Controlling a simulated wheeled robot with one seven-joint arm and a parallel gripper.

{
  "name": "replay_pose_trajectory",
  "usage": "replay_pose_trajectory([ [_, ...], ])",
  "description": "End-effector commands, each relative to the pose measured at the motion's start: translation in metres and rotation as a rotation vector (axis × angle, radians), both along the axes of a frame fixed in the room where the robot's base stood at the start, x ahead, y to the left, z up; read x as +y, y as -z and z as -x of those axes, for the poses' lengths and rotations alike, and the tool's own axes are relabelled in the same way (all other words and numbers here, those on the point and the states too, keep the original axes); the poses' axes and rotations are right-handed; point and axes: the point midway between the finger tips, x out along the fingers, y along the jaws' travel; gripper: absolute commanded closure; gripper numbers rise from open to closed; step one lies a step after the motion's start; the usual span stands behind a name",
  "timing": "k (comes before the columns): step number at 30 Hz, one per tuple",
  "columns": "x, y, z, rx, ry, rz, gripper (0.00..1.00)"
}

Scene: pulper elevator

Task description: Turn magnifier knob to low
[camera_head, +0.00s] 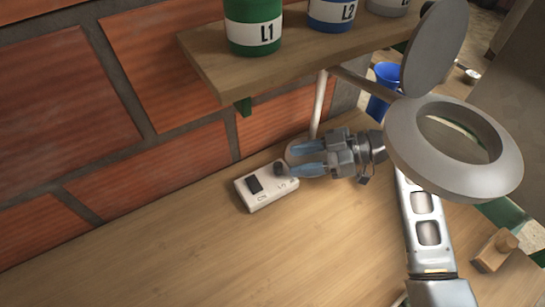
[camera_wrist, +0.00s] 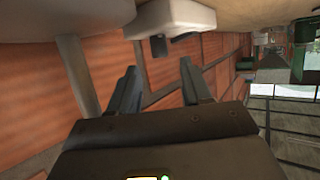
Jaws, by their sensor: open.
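The magnifier's control box (camera_head: 268,198) is small and white and lies on the wooden bench by the brick wall. It has a black switch (camera_head: 254,184) and a dark round knob (camera_head: 280,169) at its right end. The box (camera_wrist: 180,16) also shows at the top of the wrist view, with the knob (camera_wrist: 158,47) between and just beyond my fingertips. My gripper (camera_head: 292,158) is open with its blue fingers pointing left at the knob. The lower fingertip is close to the knob; I cannot tell if they touch. The knob's setting is not readable. The magnifier's grey ring head (camera_head: 403,136) is at right.
A wooden shelf (camera_head: 290,65) with green L1 (camera_head: 253,25) and blue L2 (camera_head: 331,12) containers overhangs the bench. A pale upright post (camera_head: 319,104) stands behind my gripper. A blue cup (camera_head: 381,88) is further back. The bench front (camera_head: 220,255) is clear.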

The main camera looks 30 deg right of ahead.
Motion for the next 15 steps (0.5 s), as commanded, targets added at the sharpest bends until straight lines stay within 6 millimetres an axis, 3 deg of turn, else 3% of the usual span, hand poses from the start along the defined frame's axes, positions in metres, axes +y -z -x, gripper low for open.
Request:
replay_pose_trajectory([
  [9, 0.037, 0.02, -0.025, 0.0, -0.003, 0.0, 0.51],
  [15, 0.046, 0.023, -0.032, -0.001, 0.0, 0.0, 0.51],
])
